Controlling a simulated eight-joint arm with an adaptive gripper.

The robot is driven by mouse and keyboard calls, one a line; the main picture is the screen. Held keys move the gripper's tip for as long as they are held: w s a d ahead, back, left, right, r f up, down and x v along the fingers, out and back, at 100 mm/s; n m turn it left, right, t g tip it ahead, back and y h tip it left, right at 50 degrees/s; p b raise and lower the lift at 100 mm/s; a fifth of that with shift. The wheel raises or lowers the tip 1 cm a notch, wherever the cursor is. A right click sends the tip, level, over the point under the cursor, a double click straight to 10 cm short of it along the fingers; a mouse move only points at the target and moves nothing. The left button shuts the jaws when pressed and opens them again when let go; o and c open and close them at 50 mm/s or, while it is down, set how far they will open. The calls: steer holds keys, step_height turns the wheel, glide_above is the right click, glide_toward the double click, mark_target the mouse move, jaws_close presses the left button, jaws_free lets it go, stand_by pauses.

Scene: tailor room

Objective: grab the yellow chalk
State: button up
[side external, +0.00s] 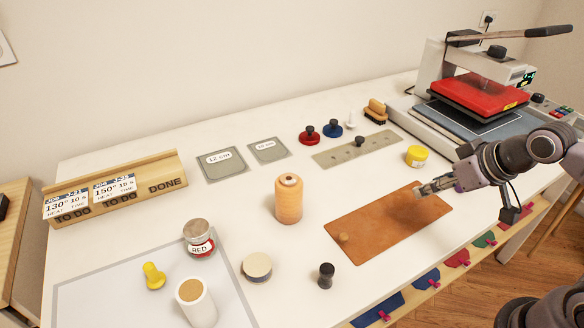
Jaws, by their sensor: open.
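A small yellow peg-shaped piece (153,276), the likeliest yellow chalk in view, stands at the front left, at the left part of the pale grey outlined sheet (95,275). My gripper (420,190) is far to its right, above the right part of the brown leather piece (365,228). The gripper points left, and its jaws are open with nothing seen between them. A yellow jar (417,157) with a pale label stands behind the gripper.
An orange thread spool (288,200), a tin labelled RED (198,238), a white cylinder (196,302), a cream disc (257,267) and a black peg (326,275) stand between. A wooden card rack (125,183) is at the left, a heat press (480,95) at the back right.

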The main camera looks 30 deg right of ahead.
steer(key=w+a+r+n+g+y, duration=0.1)
steer(key=w+a+r+n+g, duration=0.1)
steer(key=w+a+r, duration=0.65)
steer(key=n+g, duration=0.4)
steer(key=n, duration=0.3)
glide_above(148, 266)
steer(key=s+d, duration=0.1)
step_height(148, 266, down, 6)
steer(key=r, duration=0.1)
steer(key=f, duration=0.7)
steer(key=w+a+f, duration=0.1)
steer(key=f, duration=0.3)
jaws_close()
